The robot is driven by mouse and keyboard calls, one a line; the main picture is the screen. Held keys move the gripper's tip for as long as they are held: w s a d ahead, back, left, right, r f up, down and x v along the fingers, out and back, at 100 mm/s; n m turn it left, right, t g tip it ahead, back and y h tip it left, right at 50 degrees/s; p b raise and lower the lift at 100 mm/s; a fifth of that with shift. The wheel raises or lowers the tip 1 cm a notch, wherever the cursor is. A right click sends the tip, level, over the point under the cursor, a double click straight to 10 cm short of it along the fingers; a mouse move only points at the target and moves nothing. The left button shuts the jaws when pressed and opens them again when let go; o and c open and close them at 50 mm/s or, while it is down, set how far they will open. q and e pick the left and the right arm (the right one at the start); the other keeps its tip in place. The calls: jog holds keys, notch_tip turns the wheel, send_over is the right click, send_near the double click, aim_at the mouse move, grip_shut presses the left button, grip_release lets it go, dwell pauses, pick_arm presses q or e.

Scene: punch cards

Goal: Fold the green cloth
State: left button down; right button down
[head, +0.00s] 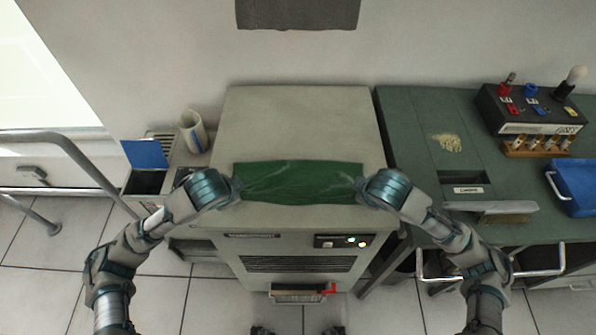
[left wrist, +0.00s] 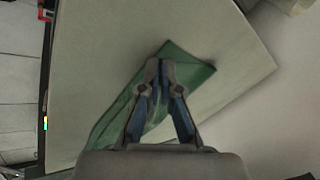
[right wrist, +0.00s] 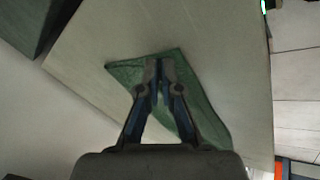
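The green cloth (head: 300,182) is a wide, narrow strip over the front part of the pale cabinet top (head: 300,125). Creases run inward from both its ends. My left gripper (head: 236,187) is at its left end and my right gripper (head: 362,187) at its right end. In the left wrist view the fingertips (left wrist: 160,64) are close together on the cloth (left wrist: 192,72). In the right wrist view the fingertips (right wrist: 160,64) are also nearly together on the cloth (right wrist: 126,72). Both look shut on it. Whether the cloth is lifted off the top is hard to tell.
A green desk (head: 410,130) stands to the right with a black switch box (head: 530,110) and a blue tray (head: 578,185). At left are a pale cup-like roll (head: 194,130) and a blue card (head: 145,154). The cabinet top behind the cloth is clear.

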pick_arm(q)
jog(key=shift+s, duration=0.1)
pick_arm(e)
jog(key=shift+s, duration=0.1)
pick_arm(q)
jog(key=c, duration=1)
grip_release()
jog(key=shift+c, duration=0.2)
pick_arm(e)
jog(key=c, duration=1)
grip_release()
jog(key=shift+c, duration=0.2)
pick_arm(q)
jog(key=s+v, duration=0.1)
jog(key=v, duration=1)
jog(key=shift+f, duration=0.3)
pick_arm(e)
jog(key=s+v, duration=0.1)
jog(key=v, duration=1)
jog(key=shift+f, duration=0.3)
pick_arm(q)
jog(key=shift+w, duration=0.1)
pick_arm(e)
jog(key=shift+w, duration=0.1)
